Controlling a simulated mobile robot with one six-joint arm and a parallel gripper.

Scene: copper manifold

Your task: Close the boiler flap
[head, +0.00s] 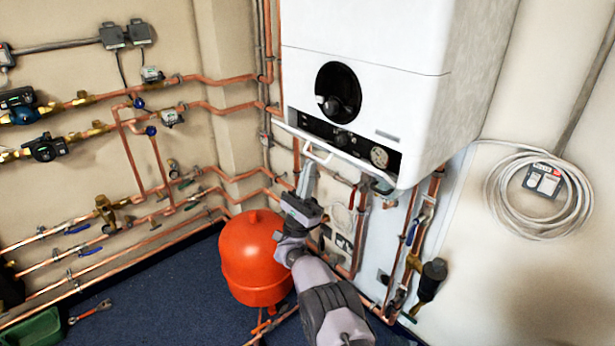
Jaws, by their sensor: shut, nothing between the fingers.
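The white boiler (365,40) hangs on the wall at the upper centre. Its dark control panel (340,138) with a round gauge is uncovered along the bottom of the front. The flap (345,163) shows as a thin white strip along the panel's lower edge, seen almost edge-on, so its exact angle is hard to tell. My gripper (307,172) is shut and empty, pointing up just below the handle. I cannot tell whether its tips touch the flap.
An orange expansion vessel (252,258) stands left of my arm. Copper pipes and valves (408,260) run below the boiler on the right. More pipework (150,165) covers the left wall. A coiled grey cable (540,190) hangs on the right wall.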

